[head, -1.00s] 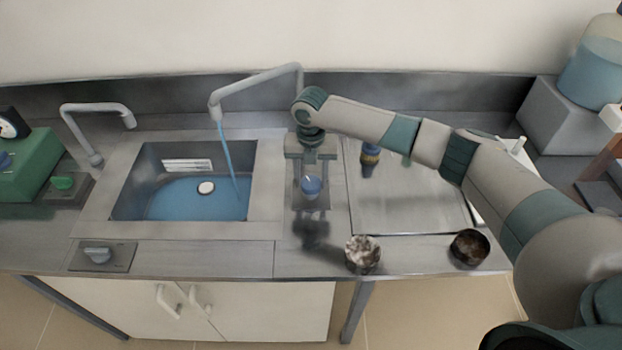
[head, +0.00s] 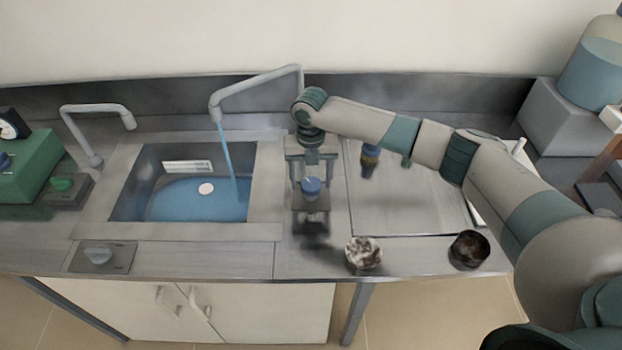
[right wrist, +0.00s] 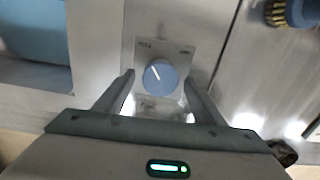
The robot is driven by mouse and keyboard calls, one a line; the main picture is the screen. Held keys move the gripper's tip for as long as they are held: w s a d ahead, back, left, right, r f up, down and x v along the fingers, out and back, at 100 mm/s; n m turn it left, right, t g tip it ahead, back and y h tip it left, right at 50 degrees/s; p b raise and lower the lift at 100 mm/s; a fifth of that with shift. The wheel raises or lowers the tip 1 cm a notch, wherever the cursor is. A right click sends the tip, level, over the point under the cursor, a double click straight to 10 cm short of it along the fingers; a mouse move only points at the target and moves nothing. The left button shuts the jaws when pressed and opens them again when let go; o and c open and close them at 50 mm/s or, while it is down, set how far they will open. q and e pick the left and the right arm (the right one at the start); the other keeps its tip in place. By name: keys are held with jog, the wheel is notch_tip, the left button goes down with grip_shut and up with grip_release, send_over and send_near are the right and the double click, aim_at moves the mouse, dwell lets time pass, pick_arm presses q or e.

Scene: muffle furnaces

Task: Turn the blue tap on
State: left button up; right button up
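The blue tap knob (head: 311,187) sits on a small metal plate right of the sink, and it also shows in the right wrist view (right wrist: 160,77) with a white pointer line tilted to the upper left. My right gripper (head: 312,192) is open above the knob, its fingers (right wrist: 158,88) on either side with gaps between them and the knob. The right spout (head: 255,82) pours a blue stream (head: 228,155) into the sink (head: 127,190). My left gripper is not in view.
A green knob (head: 62,184) lies left of the sink and a grey knob (head: 98,256) at the front left. A pale cup (head: 363,252) and a dark bowl (head: 469,249) stand at the front right. A blue brush-like object (head: 370,158) is behind them.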

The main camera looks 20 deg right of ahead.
aim_at(311, 183)
jog(key=shift+r+b, duration=0.35)
jog(key=shift+r, duration=0.5)
notch_tip(311, 183, up, 16)
jog(key=b, duration=0.4)
jog(key=shift+f, duration=0.15)
